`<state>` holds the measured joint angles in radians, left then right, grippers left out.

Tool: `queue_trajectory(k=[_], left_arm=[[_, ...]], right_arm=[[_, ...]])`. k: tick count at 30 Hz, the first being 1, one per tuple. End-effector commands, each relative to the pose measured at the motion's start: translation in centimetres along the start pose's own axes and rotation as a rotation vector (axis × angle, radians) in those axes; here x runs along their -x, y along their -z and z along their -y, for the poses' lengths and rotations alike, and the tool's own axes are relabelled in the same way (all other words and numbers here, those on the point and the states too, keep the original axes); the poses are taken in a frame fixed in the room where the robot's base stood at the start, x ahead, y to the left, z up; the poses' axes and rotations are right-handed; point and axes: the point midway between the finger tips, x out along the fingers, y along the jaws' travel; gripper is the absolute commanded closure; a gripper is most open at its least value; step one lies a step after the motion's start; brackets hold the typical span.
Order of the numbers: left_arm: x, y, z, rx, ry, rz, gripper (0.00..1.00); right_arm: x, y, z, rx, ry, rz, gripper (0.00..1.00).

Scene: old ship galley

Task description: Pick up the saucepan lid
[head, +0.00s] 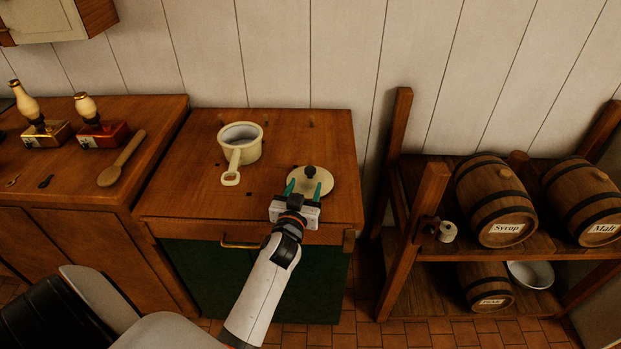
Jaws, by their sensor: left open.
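The saucepan lid (320,181) is cream with a dark round knob (310,171). It lies flat on the wooden cabinet top, near its right side. My left gripper (304,186) reaches in from below with its two green-tipped fingers apart. The fingertips are over the near part of the lid, one on each side of the knob as seen from here. I cannot tell whether they touch the lid. The cream saucepan (241,146) stands without a lid to the left, its handle pointing toward me. My right gripper is not in view.
A wooden spoon (122,159) and two coffee grinders (99,124) sit on the left counter (160,112). A barrel rack (428,205) stands to the right, past a floor gap. Small pegs rise along the back of the cabinet top (185,190). Its left front area is clear.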

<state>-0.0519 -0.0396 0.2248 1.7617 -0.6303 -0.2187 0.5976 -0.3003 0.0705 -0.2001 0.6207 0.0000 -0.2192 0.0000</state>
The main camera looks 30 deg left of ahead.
Motion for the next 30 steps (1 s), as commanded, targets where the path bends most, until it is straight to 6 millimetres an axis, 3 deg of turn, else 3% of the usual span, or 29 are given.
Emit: queue_trajectory(k=[4,8,15,25,30], left_arm=[[-1.4,0.0,0.0,0.000,0.000,0.001,0.46],[-2.5,-0.2,0.0,0.000,0.000,0.001,0.46],[-6.0,-0.2,-0.1,0.001,0.000,0.000,0.46],[-6.7,-0.1,-0.1,0.000,0.000,-0.001,0.46],[-6.7,-0.1,-0.1,0.000,0.000,-0.001,0.74]], right_arm=[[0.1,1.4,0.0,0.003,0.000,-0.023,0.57],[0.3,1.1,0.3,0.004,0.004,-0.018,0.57],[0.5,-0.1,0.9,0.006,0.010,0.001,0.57],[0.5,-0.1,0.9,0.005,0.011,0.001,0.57],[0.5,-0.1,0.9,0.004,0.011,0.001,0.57]])
